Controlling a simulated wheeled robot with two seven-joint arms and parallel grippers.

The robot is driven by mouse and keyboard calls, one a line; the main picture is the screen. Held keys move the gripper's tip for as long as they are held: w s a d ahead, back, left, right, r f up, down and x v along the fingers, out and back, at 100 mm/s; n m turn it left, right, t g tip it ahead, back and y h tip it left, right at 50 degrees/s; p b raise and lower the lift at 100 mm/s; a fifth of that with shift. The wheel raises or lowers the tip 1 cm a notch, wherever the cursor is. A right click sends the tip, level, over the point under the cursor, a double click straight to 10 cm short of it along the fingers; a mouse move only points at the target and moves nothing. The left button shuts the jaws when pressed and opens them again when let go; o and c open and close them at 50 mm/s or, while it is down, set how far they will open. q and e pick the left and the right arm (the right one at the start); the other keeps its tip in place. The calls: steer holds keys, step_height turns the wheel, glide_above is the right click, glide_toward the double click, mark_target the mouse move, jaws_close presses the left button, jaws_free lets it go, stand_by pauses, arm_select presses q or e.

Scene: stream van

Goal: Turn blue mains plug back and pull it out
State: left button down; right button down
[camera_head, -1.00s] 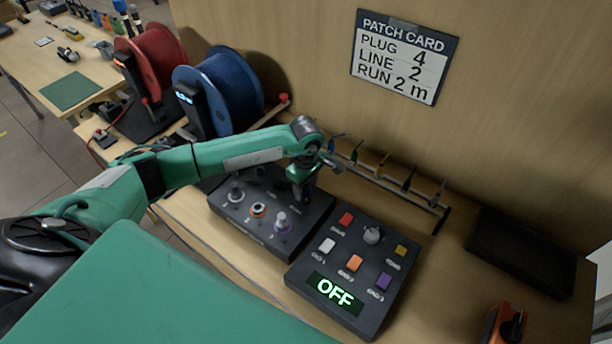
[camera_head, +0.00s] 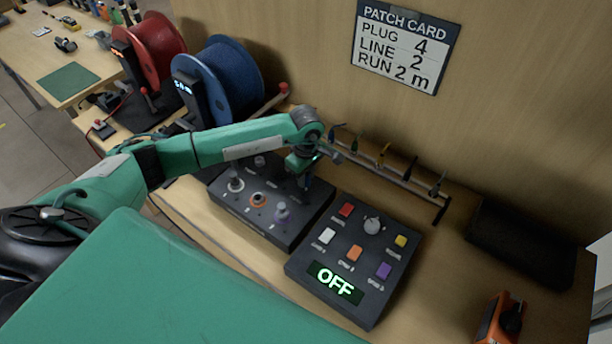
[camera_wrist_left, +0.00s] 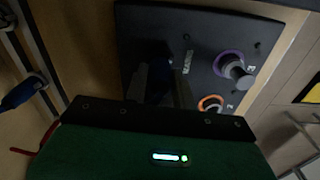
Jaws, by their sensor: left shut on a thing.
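The dark socket box (camera_head: 258,226) stands on the table, with several knob-like plugs on its top. My left gripper (camera_head: 305,178) reaches over its back right corner, pointing down. In the left wrist view, the dark fingers (camera_wrist_left: 166,78) are closed at the box face (camera_wrist_left: 205,30), next to a small white label. A faint blue bit of the mains plug (camera_wrist_left: 170,62) shows between the fingertips; the rest is hidden. I cannot tell whether it is still seated. Purple-ringed (camera_wrist_left: 233,67) and orange-ringed (camera_wrist_left: 211,103) sockets sit beside it. My right gripper is out of view.
A button box (camera_head: 350,310) reading OFF stands right of the socket box. A rack (camera_head: 395,182) with several hanging leads is behind. Blue (camera_head: 222,85) and red (camera_head: 157,55) cable reels stand left. A patch card (camera_head: 405,45) hangs on the wall.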

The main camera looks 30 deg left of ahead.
arm_select(q)
steer(key=shift+m+b, duration=1.2)
steer(key=shift+b, duration=0.1)
steer(key=shift+m+b, duration=1.2)
steer(key=shift+b, duration=0.1)
steer(key=shift+m+b, duration=0.35)
steer(key=shift+m, duration=0.05)
steer(key=shift+m+b, duration=1.2)
steer(key=shift+m, duration=0.1)
